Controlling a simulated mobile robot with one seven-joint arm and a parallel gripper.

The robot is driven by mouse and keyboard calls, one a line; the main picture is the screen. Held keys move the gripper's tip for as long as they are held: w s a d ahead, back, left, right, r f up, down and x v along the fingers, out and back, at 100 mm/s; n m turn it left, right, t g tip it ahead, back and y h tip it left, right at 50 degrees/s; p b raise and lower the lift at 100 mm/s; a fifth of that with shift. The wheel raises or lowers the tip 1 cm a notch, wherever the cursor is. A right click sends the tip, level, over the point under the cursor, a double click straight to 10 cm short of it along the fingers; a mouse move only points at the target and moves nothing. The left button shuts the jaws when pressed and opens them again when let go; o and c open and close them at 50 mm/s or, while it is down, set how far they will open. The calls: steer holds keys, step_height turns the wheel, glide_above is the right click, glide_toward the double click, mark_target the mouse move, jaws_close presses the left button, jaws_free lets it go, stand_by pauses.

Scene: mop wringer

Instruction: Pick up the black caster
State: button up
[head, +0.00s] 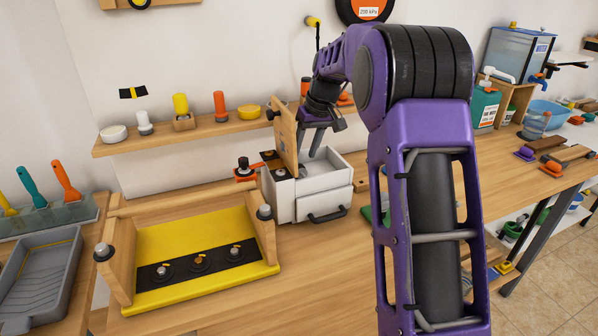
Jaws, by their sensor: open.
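I cannot tell for sure which thing is the black caster. A small black upright piece (243,165) stands on an orange base, left of a white box with an open top (310,207). Small dark parts (281,173) lie at the box's left edge, too small to make out. My gripper (312,145) is open, pointing down over the white box beside an upright wooden board (284,138). Nothing shows between its fingers. My arm hides part of the bench to the right of the box.
A yellow tray (190,240) with wooden sides, knobs and a black strip stands front left on the bench. A wall shelf (180,136) holds several small items behind. A grey tray (40,275) is at far left. Bare bench (290,280) lies in front of the box.

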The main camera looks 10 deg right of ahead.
mark_target(301, 167)
steer(key=x, duration=0.5)
steer(key=shift+s, duration=0.2)
steer(key=shift+d, duration=0.1)
jaws_close()
